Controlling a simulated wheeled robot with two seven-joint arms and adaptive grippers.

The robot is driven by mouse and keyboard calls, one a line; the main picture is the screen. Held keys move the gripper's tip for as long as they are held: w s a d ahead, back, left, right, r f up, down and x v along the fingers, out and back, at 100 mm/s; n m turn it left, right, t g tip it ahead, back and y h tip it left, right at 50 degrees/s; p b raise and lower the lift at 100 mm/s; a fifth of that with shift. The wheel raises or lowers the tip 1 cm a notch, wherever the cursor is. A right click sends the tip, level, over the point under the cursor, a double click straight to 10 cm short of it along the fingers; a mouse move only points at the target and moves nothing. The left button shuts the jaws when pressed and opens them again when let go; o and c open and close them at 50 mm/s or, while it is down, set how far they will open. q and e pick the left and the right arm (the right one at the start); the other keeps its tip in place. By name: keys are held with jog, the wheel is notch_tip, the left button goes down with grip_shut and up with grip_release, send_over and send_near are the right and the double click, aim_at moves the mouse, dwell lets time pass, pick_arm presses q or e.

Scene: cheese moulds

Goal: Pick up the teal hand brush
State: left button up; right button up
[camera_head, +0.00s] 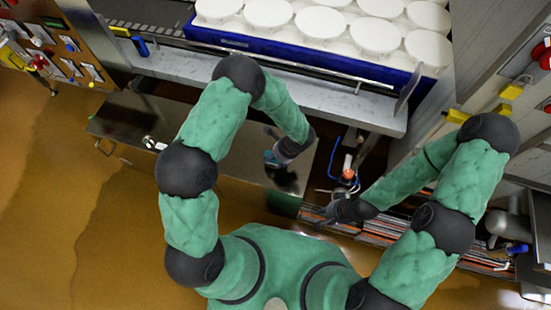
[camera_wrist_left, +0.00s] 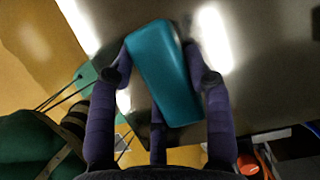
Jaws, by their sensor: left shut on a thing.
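The teal hand brush (camera_wrist_left: 163,72) lies between the fingers of my left gripper (camera_wrist_left: 160,62) in the left wrist view. It is a smooth, long teal block, slightly tilted in the picture, with a finger against each long side. My left gripper (camera_head: 278,160) is shut on it over the dark metal table (camera_head: 215,135). In the head view only a small bluish bit of the brush (camera_head: 270,157) shows beside the gripper. Its bristles are hidden. My right gripper (camera_head: 330,208) is lower right of the table; its fingers are too small and dark to read.
A blue crate (camera_head: 270,47) of white round moulds (camera_head: 320,22) stands on the counter at the back. An orange-topped item (camera_head: 348,174) and a blue hose sit between table and right arm. A tool board (camera_head: 60,45) is at upper left. The left floor is clear.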

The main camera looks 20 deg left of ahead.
pick_arm(q)
jog(key=shift+r, duration=0.55)
jog(key=s+d+r+p, duration=0.4)
jog(key=s+d+r, duration=0.2)
jog(key=d+r, duration=0.5)
jog(key=shift+s+d+r+p, duration=0.25)
jog(key=shift+s+d+p, duration=0.15)
jog(key=shift+d, duration=0.25)
